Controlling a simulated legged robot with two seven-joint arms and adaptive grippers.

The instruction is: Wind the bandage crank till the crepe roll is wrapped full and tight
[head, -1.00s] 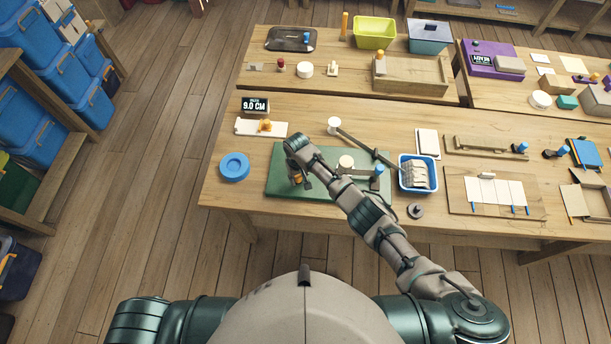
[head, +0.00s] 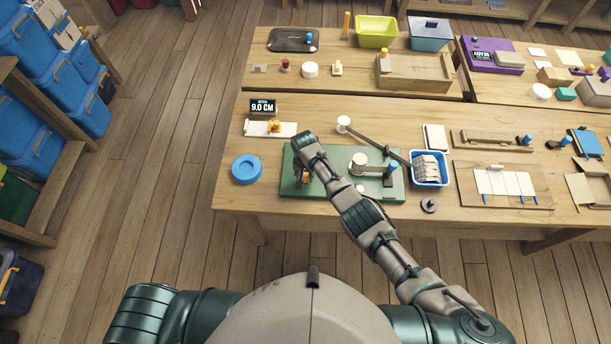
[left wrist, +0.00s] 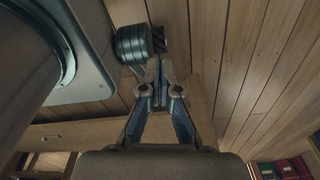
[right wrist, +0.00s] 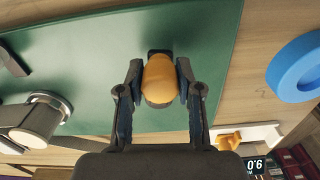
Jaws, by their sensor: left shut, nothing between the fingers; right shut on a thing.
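A green board (head: 385,192) lies on the near table. On it stands a cream roll (head: 360,160), beside a grey bar with a blue knob (head: 393,167). At the board's left end my right gripper (head: 304,174) is over the board. In the right wrist view my right gripper (right wrist: 158,82) is shut around an orange knob (right wrist: 160,72). The crank arm under it is hidden.
A blue ring (head: 246,169) lies left of the board. A white plate with an orange knob (head: 275,127) lies behind it. A grey disc (head: 429,206) lies near the front edge.

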